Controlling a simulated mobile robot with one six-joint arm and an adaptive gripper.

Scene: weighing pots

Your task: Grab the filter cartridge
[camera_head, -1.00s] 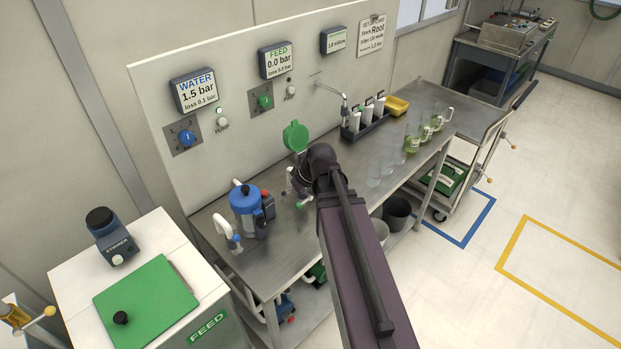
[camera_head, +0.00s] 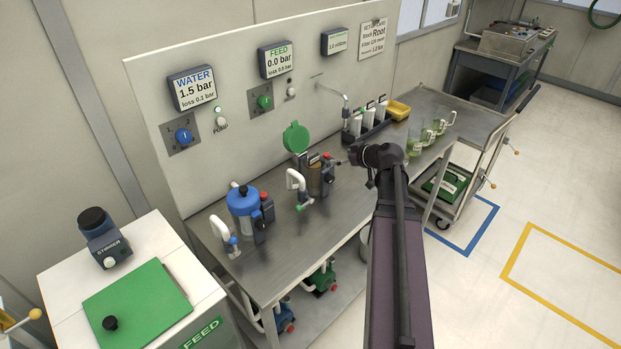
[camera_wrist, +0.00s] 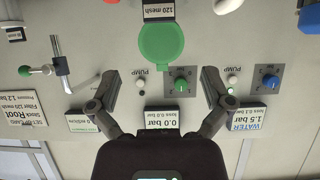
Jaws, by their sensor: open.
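Several white filter cartridges (camera_head: 368,116) with dark tops stand upright in a dark rack (camera_head: 371,132) at the back of the bench. Whether a cartridge is inside cannot be told. The lid shows in the wrist view (camera_wrist: 161,45), near a "120 mesh" label (camera_wrist: 158,10). My gripper (camera_wrist: 160,75) is open and empty, fingers spread below the lid in that picture. In the head view my wrist is right of the housing and mostly hides the gripper.
A blue-capped jar (camera_head: 243,205) and white-handled taps (camera_head: 297,188) stand on the steel bench (camera_head: 285,235). The upright control panel (camera_head: 225,150) rises behind. The front bench top has free room.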

